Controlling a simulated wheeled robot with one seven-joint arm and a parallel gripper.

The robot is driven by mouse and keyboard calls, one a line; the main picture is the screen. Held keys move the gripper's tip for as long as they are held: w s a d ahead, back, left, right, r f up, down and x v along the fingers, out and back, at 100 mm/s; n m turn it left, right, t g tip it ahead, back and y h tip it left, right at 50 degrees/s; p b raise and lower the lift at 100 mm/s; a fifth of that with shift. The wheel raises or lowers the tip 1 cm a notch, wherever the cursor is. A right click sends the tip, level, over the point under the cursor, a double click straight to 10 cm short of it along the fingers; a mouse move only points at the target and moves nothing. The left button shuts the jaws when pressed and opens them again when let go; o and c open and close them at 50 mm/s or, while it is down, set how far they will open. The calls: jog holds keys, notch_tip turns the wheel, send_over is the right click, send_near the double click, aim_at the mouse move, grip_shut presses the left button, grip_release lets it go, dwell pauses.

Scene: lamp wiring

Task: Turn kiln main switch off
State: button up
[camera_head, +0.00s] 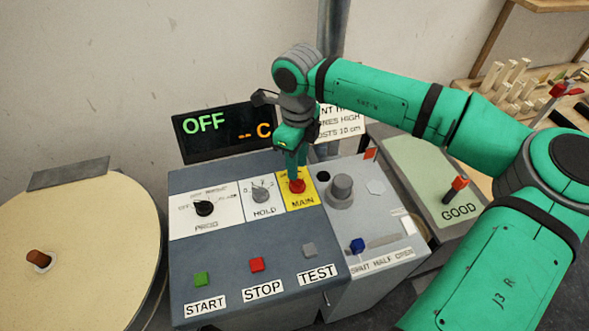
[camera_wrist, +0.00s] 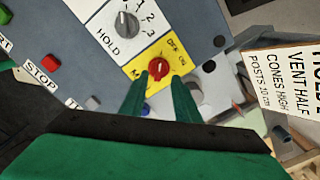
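The kiln main switch is a red knob (camera_head: 297,186) on a yellow plate marked MAIN (camera_head: 301,203). In the wrist view the red knob (camera_wrist: 157,68) shows beside the words OFF and ON. The kiln display (camera_head: 228,129) reads OFF in green and "-- C" in orange. My gripper (camera_head: 294,177) points down at the knob, its green fingertips right by it. In the wrist view my gripper (camera_wrist: 157,77) has its fingers apart, one on each side of the knob, with the knob visible between them. Contact with the knob cannot be made out.
The HOLD dial (camera_head: 261,193) and PROG dial (camera_head: 204,208) sit left of the switch. START (camera_head: 201,279), STOP (camera_head: 256,265) and TEST (camera_head: 309,250) buttons lie nearer. A grey knob (camera_head: 341,187) and a blue-handled slider (camera_head: 357,245) are at right. A notice (camera_wrist: 284,75) stands close by.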

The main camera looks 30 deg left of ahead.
notch_tip(320, 180, up, 6)
jog(key=a, duration=0.1)
jog(key=shift+r, duration=0.2)
dwell(0.5)
